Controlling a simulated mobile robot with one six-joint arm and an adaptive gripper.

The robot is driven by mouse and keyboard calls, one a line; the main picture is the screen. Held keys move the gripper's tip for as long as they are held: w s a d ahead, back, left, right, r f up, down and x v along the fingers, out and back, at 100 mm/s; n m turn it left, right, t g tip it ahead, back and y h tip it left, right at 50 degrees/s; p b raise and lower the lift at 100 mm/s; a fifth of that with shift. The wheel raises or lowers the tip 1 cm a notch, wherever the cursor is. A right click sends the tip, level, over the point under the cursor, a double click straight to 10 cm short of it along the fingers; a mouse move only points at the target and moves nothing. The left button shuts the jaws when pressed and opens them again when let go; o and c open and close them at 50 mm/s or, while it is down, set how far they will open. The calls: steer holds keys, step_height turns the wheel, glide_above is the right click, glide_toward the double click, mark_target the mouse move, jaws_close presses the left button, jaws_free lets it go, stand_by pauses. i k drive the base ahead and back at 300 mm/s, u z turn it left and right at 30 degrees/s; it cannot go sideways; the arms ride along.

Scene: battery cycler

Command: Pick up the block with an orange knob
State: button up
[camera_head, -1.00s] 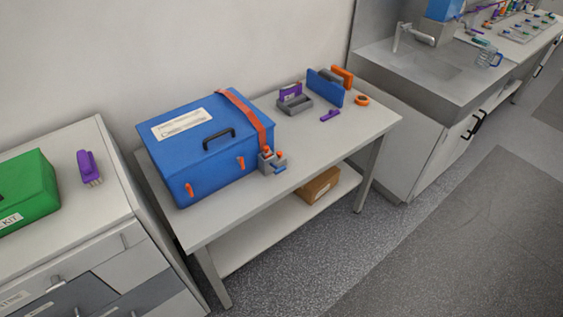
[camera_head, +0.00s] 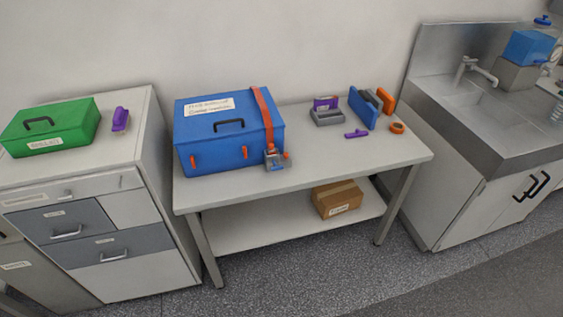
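A small grey block with an orange knob (camera_head: 277,159) is on the white table (camera_head: 340,168), close against the front right corner of a large blue box (camera_head: 228,154). It has a blue part low on its front and an orange piece at its right side. An orange strap (camera_head: 264,108) runs over the right end of the blue box and comes down just above the block. My gripper is not in view.
A grey holder (camera_head: 327,118) with a purple item, a small purple piece (camera_head: 357,134), a blue plate (camera_head: 362,109) and an orange ring (camera_head: 397,128) are on the table's right. A drawer cabinet (camera_head: 148,135) stands left, a sink counter (camera_head: 470,128) right. Floor (camera_head: 310,272) in front is clear.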

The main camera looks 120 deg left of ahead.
mark_target(272, 150)
steer(key=i, duration=0.45)
steer(key=u, duration=0.2)
steer(key=k, duration=0.1)
steer(key=u, duration=3.1)
steer(key=i, duration=0.5)
steer(key=z, duration=0.05)
